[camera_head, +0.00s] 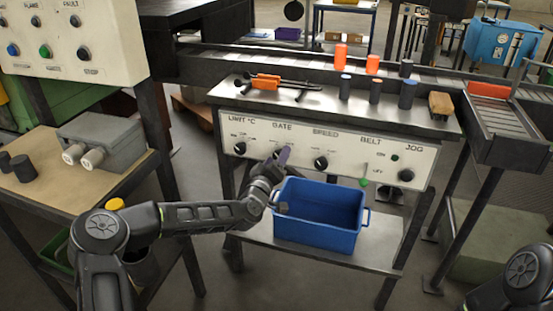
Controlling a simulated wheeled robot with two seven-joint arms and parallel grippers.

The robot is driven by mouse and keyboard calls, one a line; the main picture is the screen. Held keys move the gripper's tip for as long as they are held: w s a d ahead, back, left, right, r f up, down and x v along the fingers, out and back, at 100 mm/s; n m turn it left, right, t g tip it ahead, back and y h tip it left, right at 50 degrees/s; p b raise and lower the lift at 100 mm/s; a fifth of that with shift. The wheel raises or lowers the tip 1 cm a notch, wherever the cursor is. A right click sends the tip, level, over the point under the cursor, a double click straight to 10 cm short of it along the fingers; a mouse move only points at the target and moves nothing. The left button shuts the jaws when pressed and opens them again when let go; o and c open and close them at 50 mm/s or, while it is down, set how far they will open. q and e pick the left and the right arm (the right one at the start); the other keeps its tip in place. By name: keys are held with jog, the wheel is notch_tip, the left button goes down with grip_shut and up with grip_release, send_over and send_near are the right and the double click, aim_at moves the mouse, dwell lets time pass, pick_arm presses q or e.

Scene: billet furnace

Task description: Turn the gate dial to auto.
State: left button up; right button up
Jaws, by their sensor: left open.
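The white control panel (345,142) is on the front of the steel table and carries the labels LIMIT °C, GATE, SPEED, BELT and JOG. My left gripper (283,156) is open, just under the GATE label (282,126). The gripper covers the place of the gate dial, so I cannot see the dial or its setting. I cannot tell whether the fingers touch it. Only part of my right arm shows at the lower right; its gripper is out of view.
A limit knob (240,148) and a speed knob (321,163) flank the gripper. A green-tipped belt lever (364,182) and jog knob (406,175) are further right. A blue bin (318,235) stands on the shelf below. Tongs (265,83) and several cylinders lie or stand on the tabletop.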

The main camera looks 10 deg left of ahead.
pick_arm(q)
jog(key=shift+c, duration=0.5)
grip_shut()
jog(key=shift+m+b, duration=0.3)
jog(key=shift+m, duration=0.1)
jog(key=shift+d+r+m+b, duration=0.1)
jog(key=shift+d+m+b, duration=0.05)
jog(key=shift+m+b, duration=2.7)
jog(key=shift+d+m+b, duration=0.1)
jog(key=shift+m+b, duration=1.75)
jog(key=shift+m, duration=1.9)
